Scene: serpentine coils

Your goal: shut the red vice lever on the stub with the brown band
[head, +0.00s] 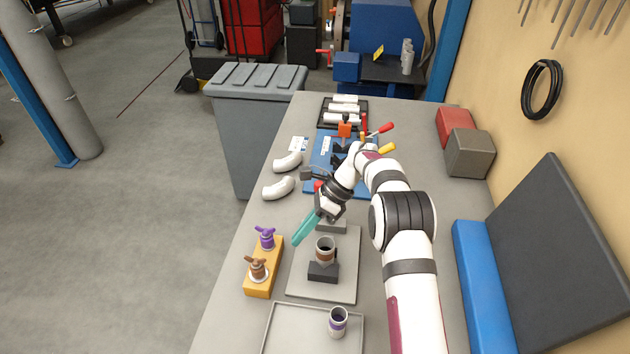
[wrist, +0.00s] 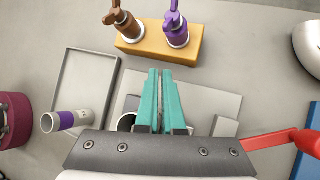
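The stub with the brown band (head: 325,256) stands upright at a dark block (head: 322,273) on a grey plate (head: 345,290). In the head view just a bit of red (head: 318,186) shows beside my wrist. My gripper (head: 297,243) has teal fingers side by side, shut with nothing seen between them. They (wrist: 160,72) hang above the plate, left of the stub in the head view.
A yellow block (head: 262,285) holds a purple and a brown valve plug. A purple-banded stub (head: 338,322) stands in a shallow tray (head: 290,305) in front. White elbows (head: 278,188) lie at the left edge. A blue mat (head: 318,165) with fixtures lies behind.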

